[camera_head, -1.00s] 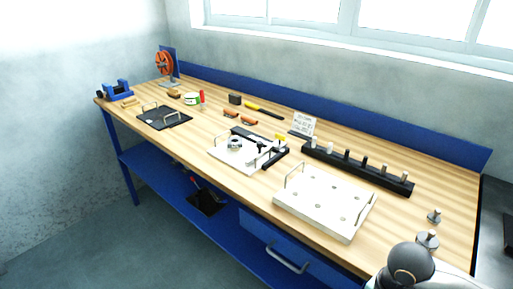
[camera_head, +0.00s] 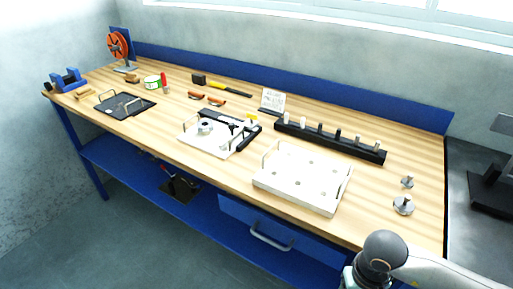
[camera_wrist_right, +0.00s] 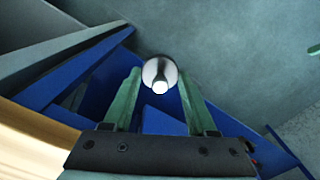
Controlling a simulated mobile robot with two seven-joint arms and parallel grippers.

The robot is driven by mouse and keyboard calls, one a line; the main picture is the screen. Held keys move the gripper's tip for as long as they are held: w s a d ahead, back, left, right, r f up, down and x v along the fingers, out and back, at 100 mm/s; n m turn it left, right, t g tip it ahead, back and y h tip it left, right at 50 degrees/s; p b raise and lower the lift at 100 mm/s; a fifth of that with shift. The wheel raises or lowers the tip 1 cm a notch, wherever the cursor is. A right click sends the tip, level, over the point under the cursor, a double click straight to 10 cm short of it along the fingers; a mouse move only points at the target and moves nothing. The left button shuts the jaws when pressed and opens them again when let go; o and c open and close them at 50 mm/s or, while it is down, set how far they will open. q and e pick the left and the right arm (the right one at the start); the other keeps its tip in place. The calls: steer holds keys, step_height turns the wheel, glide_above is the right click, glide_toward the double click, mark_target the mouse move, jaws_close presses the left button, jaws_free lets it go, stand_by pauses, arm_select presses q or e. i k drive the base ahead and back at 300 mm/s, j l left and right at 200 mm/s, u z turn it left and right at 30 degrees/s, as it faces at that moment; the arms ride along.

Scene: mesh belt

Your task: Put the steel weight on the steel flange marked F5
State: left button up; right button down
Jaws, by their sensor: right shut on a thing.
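My right gripper (camera_wrist_right: 160,95) shows in the right wrist view, its green fingers closed on a round shiny steel piece with a pale stub (camera_wrist_right: 160,75), which looks like the steel weight. It is held clear of the bench. In the head view my right arm comes in at the lower right, and its fingers are hidden. A round steel part (camera_head: 205,127), flange-like, sits on a white fixture plate (camera_head: 190,140). Two stemmed steel discs, a small one (camera_head: 407,181) and a larger one (camera_head: 403,205), stand at the bench's right end. No F5 mark is readable. My left gripper is out of view.
The wooden bench (camera_head: 225,172) also carries a white plate with holes and handles (camera_head: 325,203), a black rack of pegs (camera_head: 372,155), a small sign (camera_head: 271,100), and a dark tray (camera_head: 140,108). Bare wood lies around the steel discs.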

mark_target(205, 123)
steer(key=i+j+z, duration=0.2)
steer(key=j, duration=0.5)
steer(key=i+j+z, duration=0.25)
steer(key=j, duration=0.5)
steer(key=i+j+z, duration=0.2)
steer(key=j, duration=0.6)
steer(key=j+z, duration=0.2)
steer(key=j, duration=0.55)
